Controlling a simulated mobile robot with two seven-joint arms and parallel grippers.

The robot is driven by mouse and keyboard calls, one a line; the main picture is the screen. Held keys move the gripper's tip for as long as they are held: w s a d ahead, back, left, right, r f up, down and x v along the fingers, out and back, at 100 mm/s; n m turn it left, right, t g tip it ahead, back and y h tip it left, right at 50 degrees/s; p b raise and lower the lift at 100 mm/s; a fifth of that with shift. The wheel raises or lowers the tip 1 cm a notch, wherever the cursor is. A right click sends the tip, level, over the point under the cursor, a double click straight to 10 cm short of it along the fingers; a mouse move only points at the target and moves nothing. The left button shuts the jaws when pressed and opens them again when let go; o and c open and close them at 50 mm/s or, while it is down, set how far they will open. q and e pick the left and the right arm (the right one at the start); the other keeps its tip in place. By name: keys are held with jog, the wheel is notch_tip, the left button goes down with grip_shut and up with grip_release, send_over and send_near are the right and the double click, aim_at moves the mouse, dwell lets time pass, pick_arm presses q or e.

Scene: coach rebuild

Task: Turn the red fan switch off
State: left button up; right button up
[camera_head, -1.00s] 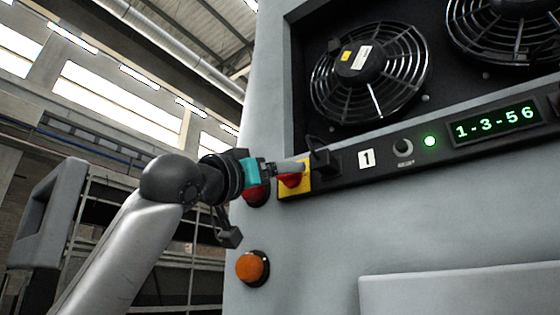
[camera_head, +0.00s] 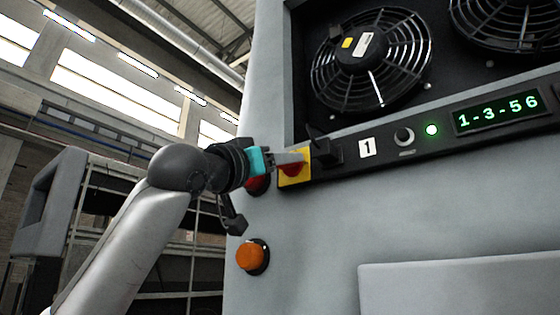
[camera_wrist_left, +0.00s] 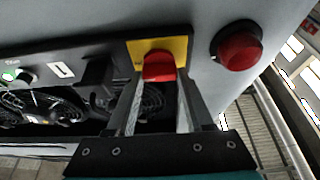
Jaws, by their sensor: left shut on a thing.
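The red fan switch (camera_head: 292,169) sits on a yellow plate (camera_head: 284,182) at the left end of the black control strip. It also shows in the left wrist view as a red knob (camera_wrist_left: 158,66) on the yellow plate (camera_wrist_left: 182,46). My left gripper (camera_head: 292,158) reaches in from the left, and its fingers are shut on the red switch. In the left wrist view the two fingers (camera_wrist_left: 158,84) lie on either side of the knob. The fingers hide part of the switch in the head view. My right gripper is in neither view.
A red dome (camera_wrist_left: 240,46) is beside the plate, and an orange dome (camera_head: 250,257) sits lower on the grey panel. Right of the switch are a black block (camera_head: 326,152), a small knob (camera_head: 404,136), a lit green lamp (camera_head: 432,130) and a display (camera_head: 497,114). Caged fans (camera_head: 370,62) are above.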

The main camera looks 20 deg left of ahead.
pick_arm(q)
grip_shut()
jog(key=shift+n, duration=0.3)
jog(key=n+g+y, duration=0.1)
jog(key=n+y, duration=0.2)
jog(key=n, duration=0.4)
jog(key=n+g+y, duration=0.1)
jog(key=n+y, duration=0.1)
jog(key=n, duration=0.5)
jog(key=n+g+y, duration=0.1)
jog(key=n+y, duration=0.2)
jog(key=n, duration=0.4)
jog(key=shift+d+r+n+y, duration=0.2)
jog(key=shift+n+y, duration=0.1)
jog(key=shift+n, duration=0.3)
jog(key=o, duration=1)
grip_release()
